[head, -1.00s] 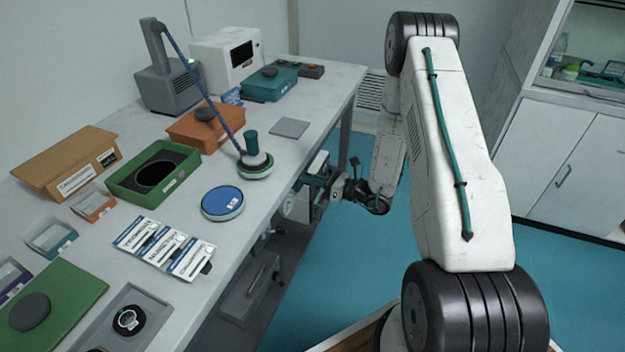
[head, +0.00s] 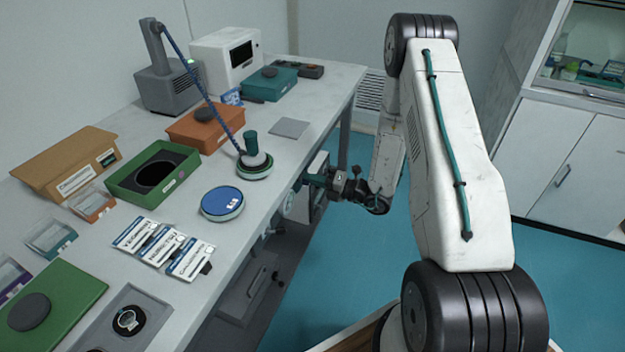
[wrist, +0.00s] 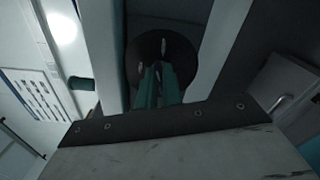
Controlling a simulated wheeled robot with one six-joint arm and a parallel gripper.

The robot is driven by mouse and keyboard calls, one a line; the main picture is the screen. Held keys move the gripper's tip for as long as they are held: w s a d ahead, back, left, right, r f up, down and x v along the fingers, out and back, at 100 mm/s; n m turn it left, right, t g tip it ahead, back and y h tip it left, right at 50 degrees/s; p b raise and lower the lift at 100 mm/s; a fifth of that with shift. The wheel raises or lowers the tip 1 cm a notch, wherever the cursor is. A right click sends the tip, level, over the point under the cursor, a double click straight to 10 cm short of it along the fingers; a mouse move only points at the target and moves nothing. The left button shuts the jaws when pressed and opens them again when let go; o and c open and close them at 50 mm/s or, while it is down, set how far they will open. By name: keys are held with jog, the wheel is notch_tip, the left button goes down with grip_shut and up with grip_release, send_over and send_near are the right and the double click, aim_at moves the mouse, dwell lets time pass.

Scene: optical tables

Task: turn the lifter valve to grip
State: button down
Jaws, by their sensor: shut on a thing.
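My gripper (head: 308,180) is at the table's front edge, low beside the white housing (head: 319,166) there. In the wrist view its teal fingers (wrist: 157,84) are close together, shut on a narrow part in front of a dark round disc with pale marks, which looks like the lifter valve (wrist: 180,47). The fingers hide most of the held part, and I cannot read its setting. The lifter's suction head (head: 256,160), with a teal handle, stands on the table. A blue hose (head: 208,97) runs from it up to a grey stand (head: 170,88).
The table (head: 267,198) also holds a blue round lid (head: 221,202), a green open box (head: 153,172), an orange box (head: 205,125) and several label cards (head: 162,246). Drawers (head: 248,292) stand below its edge. The teal floor (head: 335,265) is clear.

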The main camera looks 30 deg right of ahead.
jog(key=shift+m, duration=2)
jog(key=c, duration=1.6)
grip_release()
jog(key=shift+d+f, duration=0.1)
jog(key=shift+o, duration=0.2)
jog(key=v, duration=0.7)
jog(key=shift+s+d, duration=0.2)
jog(key=shift+s, duration=0.1)
